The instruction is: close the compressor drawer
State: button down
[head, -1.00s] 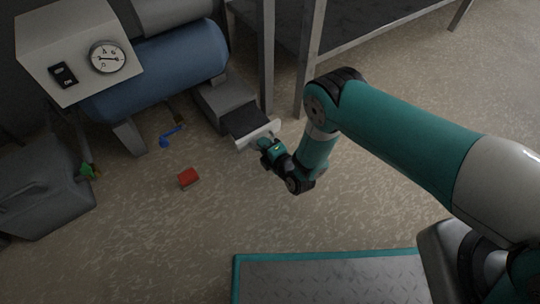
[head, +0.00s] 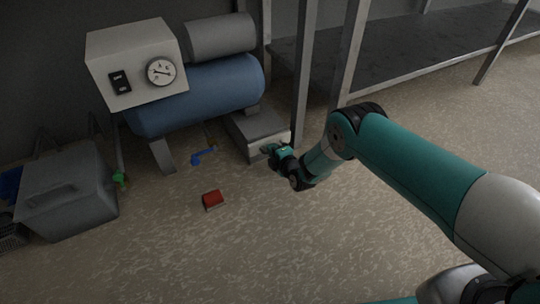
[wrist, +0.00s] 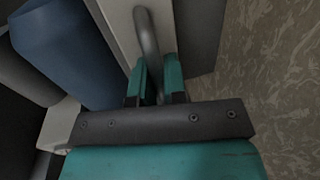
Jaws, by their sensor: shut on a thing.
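The compressor (head: 205,90) has a blue tank and a pale control box with a dial. Its grey drawer housing (head: 255,126) sits low at the right end, near the floor. The pale drawer front (head: 284,139) is against the housing, and no open drawer interior shows. My gripper (head: 268,149) is at the drawer front. In the wrist view, the fingers of my gripper (wrist: 157,82) are on both sides of the grey bar handle (wrist: 147,35) and shut on it. The drawer front also shows there (wrist: 122,22); its lower part is hidden by my gripper.
A red block (head: 212,199) and a blue item (head: 202,156) lie on the floor left of my gripper. A grey toolbox (head: 68,195) with a green item (head: 119,178) beside it is farther left. Metal shelf legs (head: 304,75) stand close behind the drawer. Floor in front is clear.

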jog(key=shift+a, duration=0.3)
jog(key=c, duration=1.3)
grip_release()
jog(key=shift+o, duration=0.6)
jog(key=shift+w+d, duration=0.1)
jog(key=shift+d, duration=0.15)
jog(key=p+v, duration=1.6)
jog(key=v, duration=0.1)
jog(key=shift+p, duration=0.35)
jog(key=shift+r, duration=0.15)
